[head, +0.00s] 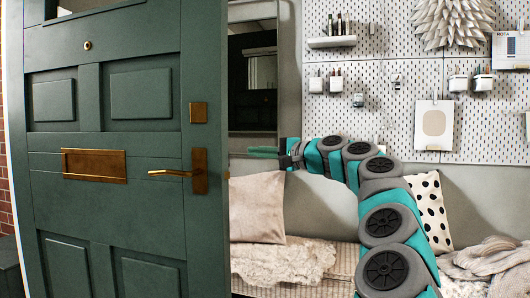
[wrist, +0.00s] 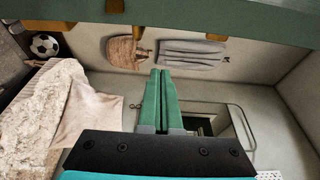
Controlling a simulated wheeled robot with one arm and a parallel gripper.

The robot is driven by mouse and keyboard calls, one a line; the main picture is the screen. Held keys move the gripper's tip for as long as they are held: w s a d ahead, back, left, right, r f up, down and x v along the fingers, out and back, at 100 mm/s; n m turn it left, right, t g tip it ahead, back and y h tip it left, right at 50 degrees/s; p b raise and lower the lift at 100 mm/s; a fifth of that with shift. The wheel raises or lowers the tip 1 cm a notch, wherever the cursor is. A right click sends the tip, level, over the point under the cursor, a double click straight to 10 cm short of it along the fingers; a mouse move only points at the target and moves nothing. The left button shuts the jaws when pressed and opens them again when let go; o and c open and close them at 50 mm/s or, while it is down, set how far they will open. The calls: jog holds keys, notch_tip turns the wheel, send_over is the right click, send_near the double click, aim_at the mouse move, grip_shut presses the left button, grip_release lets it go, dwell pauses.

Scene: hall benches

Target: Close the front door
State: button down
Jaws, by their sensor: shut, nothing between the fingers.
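The green panelled front door (head: 130,222) fills the left of the head view and stands open, its free edge towards the middle. Its brass lever handle (head: 180,173) is near that edge, with a brass lock plate (head: 198,112) above and a letter slot (head: 95,165) to the left. My gripper (head: 251,151) is shut and empty, just right of the door's edge in the picture; I cannot tell its depth from the door. In the wrist view my gripper's green fingers (wrist: 160,72) are together, and a green band, likely the door (wrist: 220,18), crosses the top.
A bench with a pink cushion (head: 257,207), a fur throw (head: 285,262) and a dotted cushion (head: 430,210) is behind my arm. A pegboard (head: 390,110) covers the wall. The wrist view shows a hanging brown bag (wrist: 127,50) and a football (wrist: 44,44).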

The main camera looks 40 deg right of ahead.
jog(key=shift+w+a, duration=0.4)
jog(key=shift+a, duration=0.45)
jog(key=shift+w+a, duration=0.45)
jog(key=shift+a, duration=0.4)
jog(key=shift+w+a, duration=0.4)
jog(key=shift+a, duration=0.45)
